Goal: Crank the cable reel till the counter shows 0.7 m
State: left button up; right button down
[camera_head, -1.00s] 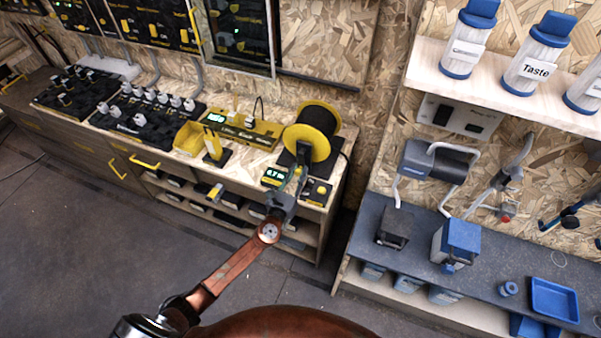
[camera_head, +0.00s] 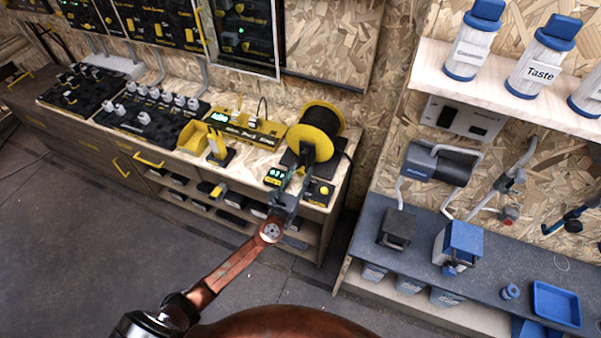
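The cable reel (camera_head: 319,129), a black spool with a yellow flange, stands on a dark base at the right end of the wooden workbench. The counter (camera_head: 277,176) in front of it shows small green digits that seem to begin with 0; I cannot read them surely. My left arm comes up from the bottom, and my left gripper (camera_head: 300,178) is at the reel's front, between the counter and a yellow button (camera_head: 324,190). The gripper covers the crank handle area, so I cannot tell whether its fingers are closed on the handle. My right gripper is not in view.
Black panels with knobs (camera_head: 150,119) lie farther left. A blue bench (camera_head: 410,230) with a blue tray (camera_head: 556,302) stands right, across a gap. The floor at left is clear.

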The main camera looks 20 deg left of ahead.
pick_arm(q)
jog(key=s, duration=1.2)
jog(key=shift+a, duration=0.2)
jog(key=shift+f, duration=0.1)
